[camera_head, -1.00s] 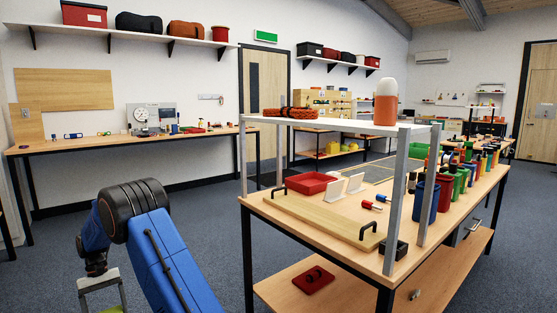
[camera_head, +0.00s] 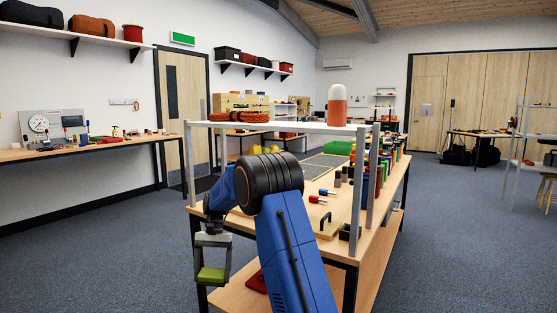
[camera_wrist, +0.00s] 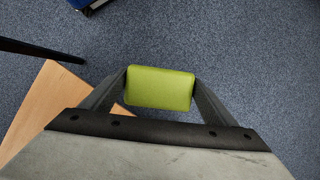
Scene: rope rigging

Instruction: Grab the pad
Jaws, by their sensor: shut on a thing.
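The pad is a small yellow-green block (camera_wrist: 160,88) with rounded corners. In the wrist view it sits between the two fingers of my gripper (camera_wrist: 160,92), which touch it at its left and right ends. In the head view the green pad (camera_head: 211,276) hangs at the bottom of my gripper (camera_head: 212,268), beside the left end of the workbench. Blue-grey carpet shows beneath the pad in the wrist view.
The workbench (camera_head: 325,235) stands right of and behind my gripper, with a raised shelf (camera_head: 285,127) carrying a coiled orange rope (camera_head: 240,116) and an orange-white bottle (camera_head: 337,105). A wooden edge (camera_wrist: 50,100) lies close at left in the wrist view. Carpet is free at left.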

